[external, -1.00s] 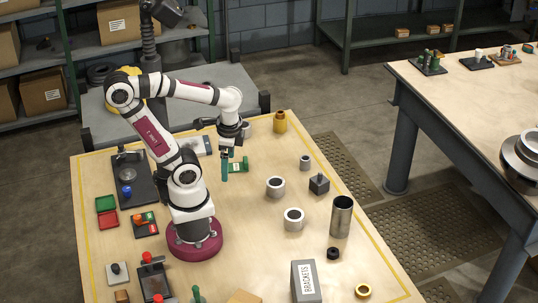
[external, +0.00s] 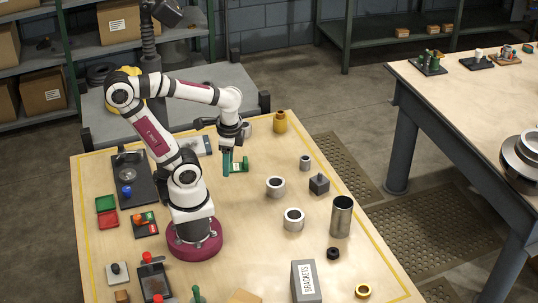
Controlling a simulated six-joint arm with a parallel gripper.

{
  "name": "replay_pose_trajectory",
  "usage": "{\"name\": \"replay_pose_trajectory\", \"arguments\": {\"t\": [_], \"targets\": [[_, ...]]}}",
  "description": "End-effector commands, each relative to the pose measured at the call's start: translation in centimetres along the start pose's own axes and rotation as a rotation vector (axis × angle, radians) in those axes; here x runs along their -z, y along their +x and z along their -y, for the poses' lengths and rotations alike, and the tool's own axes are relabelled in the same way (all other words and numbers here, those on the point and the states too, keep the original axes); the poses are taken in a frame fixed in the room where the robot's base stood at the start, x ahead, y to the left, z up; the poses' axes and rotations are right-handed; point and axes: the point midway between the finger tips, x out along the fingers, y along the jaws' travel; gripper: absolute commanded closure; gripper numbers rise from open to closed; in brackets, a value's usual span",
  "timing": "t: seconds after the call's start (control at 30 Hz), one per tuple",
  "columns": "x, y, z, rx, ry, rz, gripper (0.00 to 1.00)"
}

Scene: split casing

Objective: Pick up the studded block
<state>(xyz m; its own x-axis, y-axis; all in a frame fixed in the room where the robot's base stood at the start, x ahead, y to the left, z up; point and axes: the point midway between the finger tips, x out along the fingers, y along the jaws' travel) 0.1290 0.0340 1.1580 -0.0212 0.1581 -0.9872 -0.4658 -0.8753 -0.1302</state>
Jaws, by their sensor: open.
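The studded block appears to be the small dark grey block (external: 319,184) with a short stud on top. It stands on the right half of the wooden table, apart from its neighbours. My gripper (external: 228,170) points down with teal fingers, to the left of the block and farther back, well away from it. The gripper is open; the gap between its fingers is hard to see from this side. A green part (external: 242,164) shows just beside the fingers; whether they touch it cannot be told.
Metal rings (external: 275,187) and (external: 293,219) stand left of the block. A tall steel cylinder (external: 342,216) is close on its front right, with a small black ring (external: 333,253) nearer the front. A yellow bottle-like part (external: 280,122) stands at the back. Bare table surrounds the block.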

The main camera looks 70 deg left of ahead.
Motion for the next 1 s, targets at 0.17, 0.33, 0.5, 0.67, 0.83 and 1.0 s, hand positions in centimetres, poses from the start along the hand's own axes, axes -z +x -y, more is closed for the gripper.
{"name": "replay_pose_trajectory", "arguments": {"t": [0.17,0.33,0.5,0.67,0.83,1.0], "targets": [[0.1,0.1,-0.1,-0.010,-0.010,0.003,0.46],[3.4,1.6,-3.2,-0.412,-0.470,0.096,0.46],[13.5,4.0,0.9,-1.120,-1.442,0.207,0.46],[16.5,10.1,12.1,-1.627,-2.181,0.242,0.46],[15.3,14.5,17.6,-1.859,-2.507,0.235,0.46],[18.9,15.9,17.4,1.858,2.508,-0.239,0.46]]}}
